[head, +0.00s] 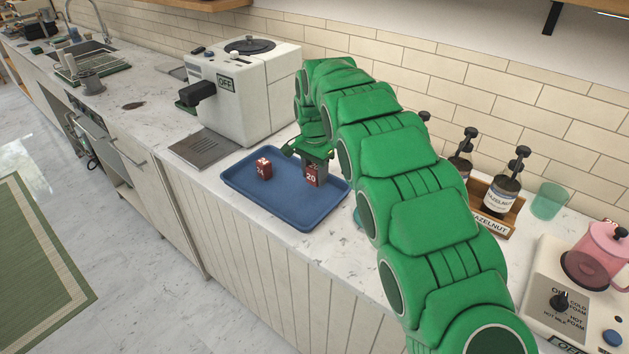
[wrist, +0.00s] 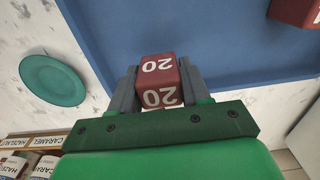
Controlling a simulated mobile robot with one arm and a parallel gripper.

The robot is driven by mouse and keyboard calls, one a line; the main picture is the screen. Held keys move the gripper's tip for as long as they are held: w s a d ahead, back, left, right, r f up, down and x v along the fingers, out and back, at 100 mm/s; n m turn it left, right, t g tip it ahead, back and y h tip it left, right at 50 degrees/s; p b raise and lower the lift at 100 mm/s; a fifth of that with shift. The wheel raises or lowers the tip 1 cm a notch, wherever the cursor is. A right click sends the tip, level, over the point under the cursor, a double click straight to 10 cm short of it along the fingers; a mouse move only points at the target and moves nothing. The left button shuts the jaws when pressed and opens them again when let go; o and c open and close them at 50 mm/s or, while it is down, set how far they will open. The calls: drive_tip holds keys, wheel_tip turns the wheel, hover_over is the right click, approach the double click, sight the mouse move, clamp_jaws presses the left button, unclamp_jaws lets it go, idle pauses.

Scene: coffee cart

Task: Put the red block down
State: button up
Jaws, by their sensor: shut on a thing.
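The red block (head: 312,178) with a white 20 is between the fingers of my gripper (head: 316,158). In the wrist view my gripper (wrist: 157,88) is shut on this block (wrist: 158,66), with a dark finger at each side. The block is over the right part of the blue tray (head: 283,203). I cannot tell whether its underside touches the tray. A second red block (head: 264,168), with a white number, stands on the tray to the left, apart from my gripper. Part of it shows at the top right of the wrist view (wrist: 296,10).
A white machine (head: 240,95) marked OFF stands behind and left of the tray. A teal saucer (wrist: 53,80) lies beside the tray. Syrup bottles (head: 501,195) and a pink pitcher (head: 598,255) stand to the right. The tray's front and middle are bare.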

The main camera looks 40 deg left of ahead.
sight(314, 181)
drive_tip(key=shift+f, duration=1.6)
drive_tip(key=o, duration=1.1)
drive_tip(key=shift+f, duration=0.15)
drive_tip(key=shift+c, duration=0.2)
wheel_tip(314, 181, up, 12)
drive_tip(key=shift+r, duration=0.15)
